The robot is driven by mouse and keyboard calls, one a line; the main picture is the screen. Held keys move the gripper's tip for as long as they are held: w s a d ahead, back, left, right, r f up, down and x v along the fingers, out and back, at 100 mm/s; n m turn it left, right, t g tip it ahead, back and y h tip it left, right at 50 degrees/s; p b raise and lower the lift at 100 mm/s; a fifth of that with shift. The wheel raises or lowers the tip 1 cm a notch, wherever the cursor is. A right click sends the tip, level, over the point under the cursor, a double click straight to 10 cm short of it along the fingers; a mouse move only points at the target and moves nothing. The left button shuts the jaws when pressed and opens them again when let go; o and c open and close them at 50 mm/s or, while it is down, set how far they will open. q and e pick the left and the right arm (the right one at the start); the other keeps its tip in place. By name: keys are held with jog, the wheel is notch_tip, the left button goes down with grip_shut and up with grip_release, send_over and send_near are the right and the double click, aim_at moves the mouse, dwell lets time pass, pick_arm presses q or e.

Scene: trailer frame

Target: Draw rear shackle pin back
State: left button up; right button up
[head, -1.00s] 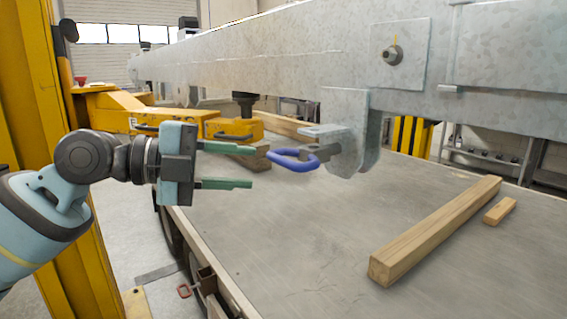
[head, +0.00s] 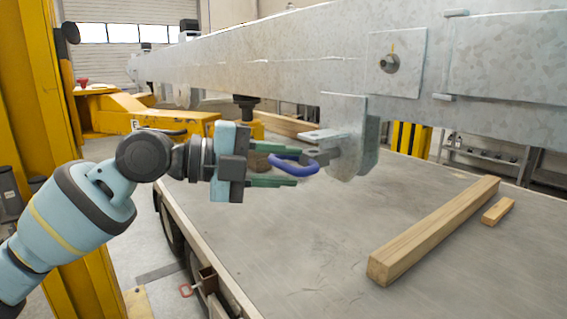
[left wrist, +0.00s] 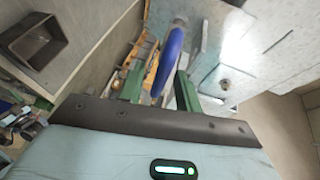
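The rear shackle pin has a blue loop handle (head: 306,170) and a grey shank (head: 321,156) that runs into the grey shackle plates (head: 345,135) under the galvanised beam. My left gripper (head: 297,167) is level with the handle, its green fingers pointing right towards the plates. The left wrist view shows the blue handle (left wrist: 168,62) between the two green fingers (left wrist: 160,85), which stand apart with gaps beside it. The gripper looks open around the handle; I cannot tell whether either finger touches it. My right gripper is in neither view.
The galvanised beam (head: 300,55) runs overhead. A long timber (head: 435,230) and a short wood block (head: 497,210) lie on the grey deck (head: 300,250) at right. A yellow lift post (head: 35,110) and arm (head: 115,110) stand at left. The middle deck is clear.

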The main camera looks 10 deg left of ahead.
pick_arm(q)
jog(key=shift+d, duration=0.2)
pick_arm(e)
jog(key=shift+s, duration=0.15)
pick_arm(q)
grip_shut()
jog(key=shift+a, duration=0.1)
jog(key=shift+s+a+f, duration=0.15)
jog(key=shift+s+a, duration=0.05)
jog(key=s+a, duration=0.3)
jog(key=shift+s+a+b, duration=0.2)
jog(key=shift+s+b, duration=0.05)
jog(key=shift+b, duration=0.15)
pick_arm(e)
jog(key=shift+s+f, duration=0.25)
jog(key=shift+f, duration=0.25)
